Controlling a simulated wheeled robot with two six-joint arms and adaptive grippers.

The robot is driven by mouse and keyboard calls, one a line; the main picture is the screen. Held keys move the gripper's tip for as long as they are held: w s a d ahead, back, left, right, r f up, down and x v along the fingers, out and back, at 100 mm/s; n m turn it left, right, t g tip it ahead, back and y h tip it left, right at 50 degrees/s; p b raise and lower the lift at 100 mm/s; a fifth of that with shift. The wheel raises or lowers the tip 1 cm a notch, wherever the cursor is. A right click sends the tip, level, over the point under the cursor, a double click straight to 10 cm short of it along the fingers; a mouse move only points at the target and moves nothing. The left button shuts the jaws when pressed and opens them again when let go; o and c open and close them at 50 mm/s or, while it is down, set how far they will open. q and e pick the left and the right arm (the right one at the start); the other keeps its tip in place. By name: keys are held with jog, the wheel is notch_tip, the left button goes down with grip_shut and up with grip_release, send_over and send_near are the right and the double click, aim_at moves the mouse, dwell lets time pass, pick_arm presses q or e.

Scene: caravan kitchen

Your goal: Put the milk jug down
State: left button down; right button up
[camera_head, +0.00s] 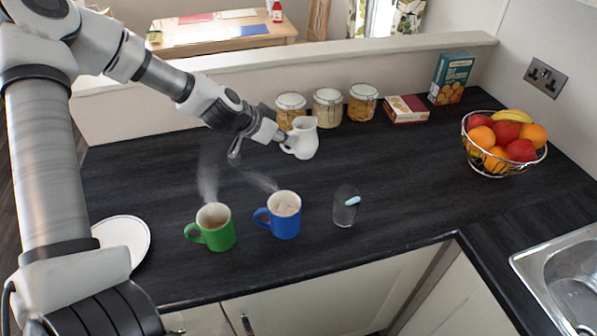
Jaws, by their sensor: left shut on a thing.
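The white milk jug (303,140) is upright at the back of the dark worktop (400,190), in front of the glass jars. My left gripper (283,139) reaches it from the left and is shut on it at its handle side. The fingertips are small and partly hidden against the jug. I cannot tell whether the jug's base touches the worktop. A green mug (219,238) and a blue mug (286,222) stand nearer the front, with steam above them. My right gripper is not in view.
A glass (345,212) with a pale blue item stands right of the blue mug. A white plate (143,238) lies at left. Several jars (327,108), boxes (407,110) and a fruit basket (487,165) line the back and right. A sink (545,262) is front right. The middle right worktop is clear.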

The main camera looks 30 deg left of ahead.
pick_arm(q)
notch_tip(320, 180, down, 9)
jog(key=b, duration=0.7)
jog(key=shift+f, duration=0.1)
jog(key=shift+r, duration=0.25)
jog(key=shift+f, duration=0.2)
jog(key=c, duration=1.2)
grip_release()
jog(key=shift+s, duration=0.1)
jog(key=shift+r, duration=0.15)
